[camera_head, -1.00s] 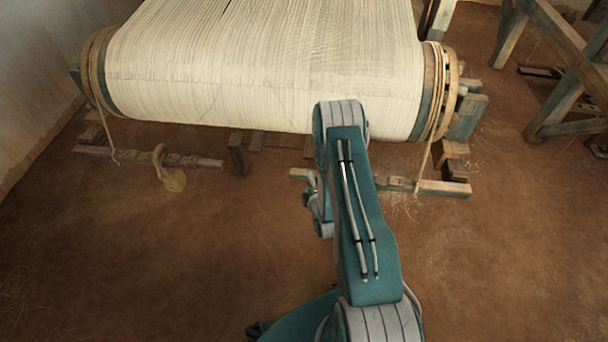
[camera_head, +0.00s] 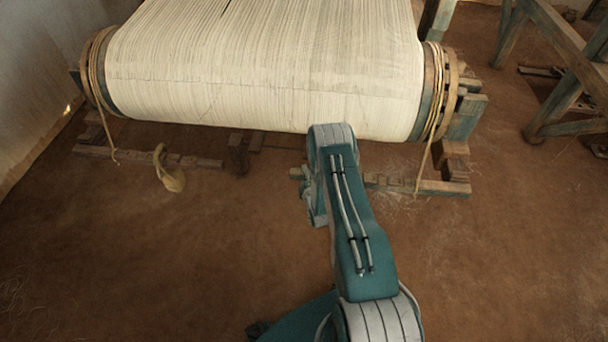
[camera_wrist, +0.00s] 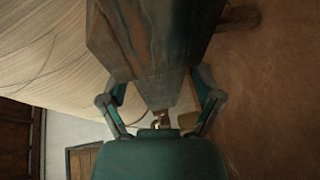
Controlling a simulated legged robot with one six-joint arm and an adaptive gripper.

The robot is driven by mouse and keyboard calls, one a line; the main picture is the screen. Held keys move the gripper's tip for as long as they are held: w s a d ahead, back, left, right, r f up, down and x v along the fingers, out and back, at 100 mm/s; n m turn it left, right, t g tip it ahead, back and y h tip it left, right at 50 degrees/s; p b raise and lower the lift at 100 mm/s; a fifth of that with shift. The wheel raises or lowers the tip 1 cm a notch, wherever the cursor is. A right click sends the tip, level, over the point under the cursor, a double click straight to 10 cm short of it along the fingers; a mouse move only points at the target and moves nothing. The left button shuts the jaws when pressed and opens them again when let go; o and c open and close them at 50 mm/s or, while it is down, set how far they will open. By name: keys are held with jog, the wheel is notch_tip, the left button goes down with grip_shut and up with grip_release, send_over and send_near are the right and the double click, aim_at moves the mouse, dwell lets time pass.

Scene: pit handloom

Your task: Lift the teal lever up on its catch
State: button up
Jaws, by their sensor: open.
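In the wrist view, a worn dark wooden piece with faint teal paint (camera_wrist: 150,45) comes down from the top and narrows between the fingers of my gripper (camera_wrist: 160,88). The fingers are spread on either side of it, and I cannot tell whether they touch it. I cannot tell for sure whether this piece is the teal lever. A small brownish part (camera_wrist: 162,118) shows beyond its narrow end, near my palm. In the head view, my arm hides my gripper, and no teal lever or catch can be made out.
The loom's beam, wound with cream warp (camera_head: 260,75), spans the view above my arm. A low notched wooden rail (camera_head: 440,188) lies beneath it. A tan bundle (camera_head: 169,175) hangs at the left. A timber frame (camera_head: 565,95) stands at right. Bare floor (camera_head: 130,260) lies in front.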

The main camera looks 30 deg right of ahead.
jog(key=shift+w, duration=0.25)
grip_shut()
jog(key=shift+m+t, duration=0.3)
jog(key=shift+m, duration=0.4)
jog(key=r, duration=0.7)
jog(key=shift+s+d+r, duration=0.1)
jog(key=shift+d+r, duration=0.15)
jog(key=shift+r, duration=0.15)
jog(key=shift+f, duration=0.1)
grip_release()
